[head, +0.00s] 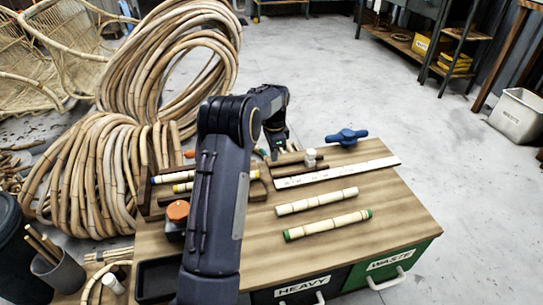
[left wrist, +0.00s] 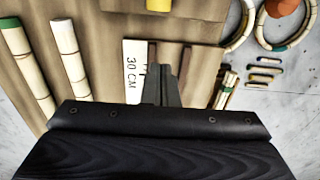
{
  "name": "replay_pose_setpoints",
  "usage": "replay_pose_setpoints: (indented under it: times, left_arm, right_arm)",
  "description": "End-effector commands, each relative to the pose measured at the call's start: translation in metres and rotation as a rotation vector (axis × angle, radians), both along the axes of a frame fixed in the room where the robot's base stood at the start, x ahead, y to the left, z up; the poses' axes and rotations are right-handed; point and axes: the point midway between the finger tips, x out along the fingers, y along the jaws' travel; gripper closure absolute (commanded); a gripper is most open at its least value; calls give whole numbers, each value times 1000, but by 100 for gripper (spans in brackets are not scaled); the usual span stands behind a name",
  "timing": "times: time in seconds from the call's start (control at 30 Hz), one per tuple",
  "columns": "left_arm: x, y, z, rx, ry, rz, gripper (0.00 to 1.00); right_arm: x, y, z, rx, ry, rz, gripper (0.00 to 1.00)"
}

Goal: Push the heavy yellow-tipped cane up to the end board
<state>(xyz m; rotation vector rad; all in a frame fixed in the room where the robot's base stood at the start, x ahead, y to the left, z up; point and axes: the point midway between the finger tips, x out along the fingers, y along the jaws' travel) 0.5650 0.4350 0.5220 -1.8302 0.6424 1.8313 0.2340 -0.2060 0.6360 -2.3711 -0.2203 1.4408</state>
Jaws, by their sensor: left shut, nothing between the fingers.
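My left arm crosses the middle of the head view, and my left gripper (head: 277,148) is low over the far part of the bench. In the left wrist view its fingers (left wrist: 161,84) are shut and empty, beside the ruler's "30 CM" end. A cane with yellow marking (head: 182,187) lies at the left of the bench, partly hidden behind my arm. A yellow piece (left wrist: 158,5) shows at the top edge of the left wrist view, apart from the fingers. A dark wooden board (head: 145,190) stands at the bench's left; I cannot tell whether the cane touches it. My right gripper is out of view.
The white ruler (head: 335,172) lies on the bench (head: 385,215). A plain cane (head: 317,201) and a green-tipped cane (head: 328,225) lie in front of it. Rattan coils (head: 85,175) crowd the left.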

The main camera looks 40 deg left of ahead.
Motion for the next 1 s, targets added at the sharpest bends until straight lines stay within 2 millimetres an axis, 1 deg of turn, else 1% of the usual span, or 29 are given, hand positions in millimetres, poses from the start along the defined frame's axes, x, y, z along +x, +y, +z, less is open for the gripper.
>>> replay_pose_setpoints:
  times: [0.03,0.2,0.27,0.4,0.53,0.7,1.0]
  left_arm:
    - [-1,-1,-19,-2,4,0,100]
    - [0,0,-56,-1,2,1,100]
    - [-1,-1,-67,-1,3,1,100]
    - [-18,14,-65,0,-2,4,100]
    - [-27,21,-64,-2,-2,2,100]
    - [-32,24,-62,-2,-2,0,100]
    - [-32,25,-61,-2,-2,0,100]
  right_arm:
    - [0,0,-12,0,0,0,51]
    - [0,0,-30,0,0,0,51]
    - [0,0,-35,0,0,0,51]
    - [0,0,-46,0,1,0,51]
    - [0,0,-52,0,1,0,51]
    - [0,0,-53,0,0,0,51]
    - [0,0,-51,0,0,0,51]
